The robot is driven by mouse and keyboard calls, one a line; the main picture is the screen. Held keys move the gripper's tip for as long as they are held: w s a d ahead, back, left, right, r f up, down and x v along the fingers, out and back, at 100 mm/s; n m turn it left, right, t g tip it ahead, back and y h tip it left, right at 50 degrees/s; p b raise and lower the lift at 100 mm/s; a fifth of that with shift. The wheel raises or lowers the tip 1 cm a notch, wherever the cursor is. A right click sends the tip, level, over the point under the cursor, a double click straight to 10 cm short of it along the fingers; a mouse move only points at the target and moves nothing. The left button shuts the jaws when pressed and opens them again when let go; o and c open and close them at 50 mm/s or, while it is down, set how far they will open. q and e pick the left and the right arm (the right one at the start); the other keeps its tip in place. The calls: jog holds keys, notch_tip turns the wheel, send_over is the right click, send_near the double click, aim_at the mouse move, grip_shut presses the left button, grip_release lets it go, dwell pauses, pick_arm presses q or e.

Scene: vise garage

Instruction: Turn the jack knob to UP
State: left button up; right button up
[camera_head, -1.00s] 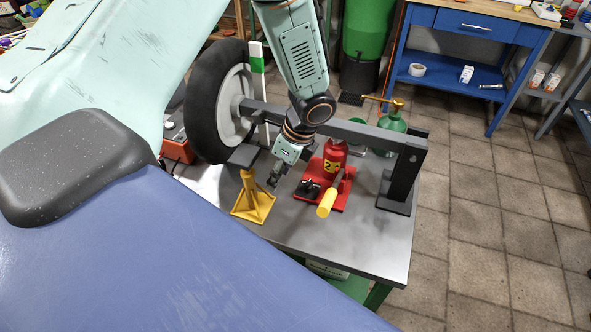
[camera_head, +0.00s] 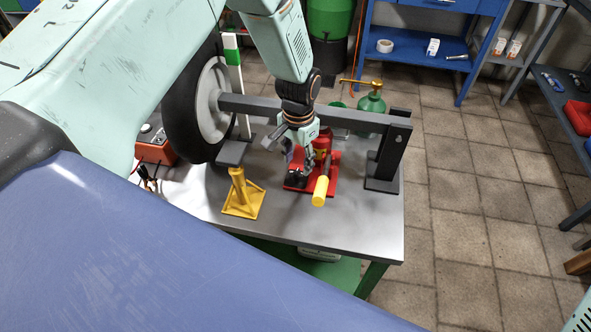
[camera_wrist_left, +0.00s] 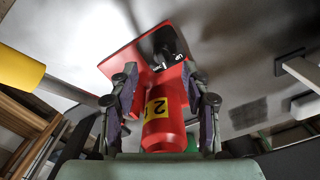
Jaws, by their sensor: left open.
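The red bottle jack (camera_head: 322,145) stands on its red base on the metal table, with a yellow-ended handle (camera_head: 321,190) towards me. The black jack knob (camera_head: 297,179) is at the base's left part. In the wrist view the knob (camera_wrist_left: 168,42) is dark, beside white lettering that includes "UP"; its exact setting is hard to read. My left gripper (camera_head: 298,160) is open just above the knob and beside the jack body. In the wrist view its fingers (camera_wrist_left: 160,80) flank the red body, with the knob beyond the tips. I cannot tell any contact. My right gripper is not in view.
A yellow jack stand (camera_head: 242,195) stands left of the jack. A dark beam (camera_head: 345,117) with a post (camera_head: 388,150) and a wheel (camera_head: 200,105) lie behind. The table front (camera_head: 300,225) is clear.

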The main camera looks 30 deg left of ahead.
aim_at(297, 172)
pick_arm(q)
jog(key=f, duration=0.3)
jog(key=shift+a+f, duration=0.2)
jog(key=shift+f, duration=0.2)
jog(key=shift+d+f, duration=0.15)
jog(key=shift+f, duration=0.2)
jog(key=shift+c, duration=0.9)
grip_shut()
